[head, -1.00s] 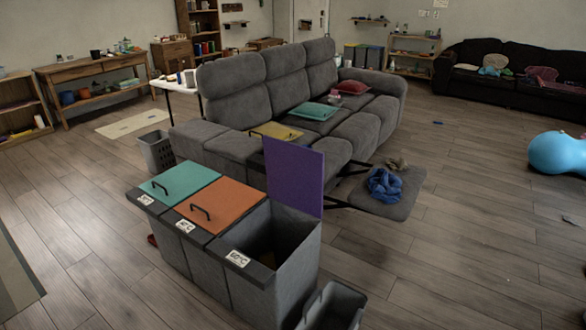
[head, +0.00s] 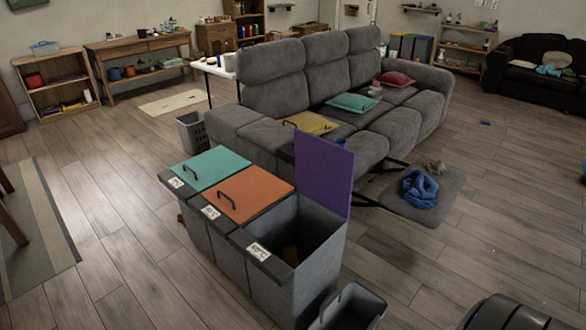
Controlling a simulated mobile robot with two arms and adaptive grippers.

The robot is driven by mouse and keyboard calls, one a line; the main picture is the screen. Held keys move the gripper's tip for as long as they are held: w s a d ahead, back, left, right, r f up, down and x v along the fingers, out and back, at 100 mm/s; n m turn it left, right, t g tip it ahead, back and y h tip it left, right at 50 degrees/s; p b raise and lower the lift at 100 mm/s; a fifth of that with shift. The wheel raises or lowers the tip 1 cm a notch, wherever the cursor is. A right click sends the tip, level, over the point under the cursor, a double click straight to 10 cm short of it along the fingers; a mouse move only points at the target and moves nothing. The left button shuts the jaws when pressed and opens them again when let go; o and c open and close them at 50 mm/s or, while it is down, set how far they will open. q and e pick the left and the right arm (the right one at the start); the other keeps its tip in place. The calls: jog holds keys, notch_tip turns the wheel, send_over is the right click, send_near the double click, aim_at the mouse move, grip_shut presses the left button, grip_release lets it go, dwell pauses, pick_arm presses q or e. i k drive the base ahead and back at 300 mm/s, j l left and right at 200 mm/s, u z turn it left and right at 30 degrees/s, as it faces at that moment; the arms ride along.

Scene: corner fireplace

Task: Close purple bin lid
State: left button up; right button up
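The purple lid (head: 324,174) stands upright, open, at the back edge of the rightmost bin compartment (head: 314,262) in the head view. That grey compartment is open at the top, and something yellowish shows dimly inside. Beside it to the left, the teal lid (head: 218,168) and the orange lid (head: 252,194) lie flat and shut, each with a black handle. The purple lid's handle is not visible from here. Neither of my grippers is in view.
A smaller grey open bin (head: 350,308) stands on the floor close to the right of the compartments. The grey sofa (head: 290,90) is behind, with a raised footrest (head: 436,204) holding a blue cloth (head: 419,189).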

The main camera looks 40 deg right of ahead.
aim_at(325, 170)
jog(key=l+u, duration=0.2)
jog(key=l, duration=0.4)
jog(key=l+u, duration=0.2)
jog(key=l, duration=0.4)
jog(key=k+l+u, duration=0.2)
jog(key=l, duration=0.35)
jog(key=l+u, duration=0.2)
jog(key=l, duration=0.4)
jog(key=k, duration=0.05)
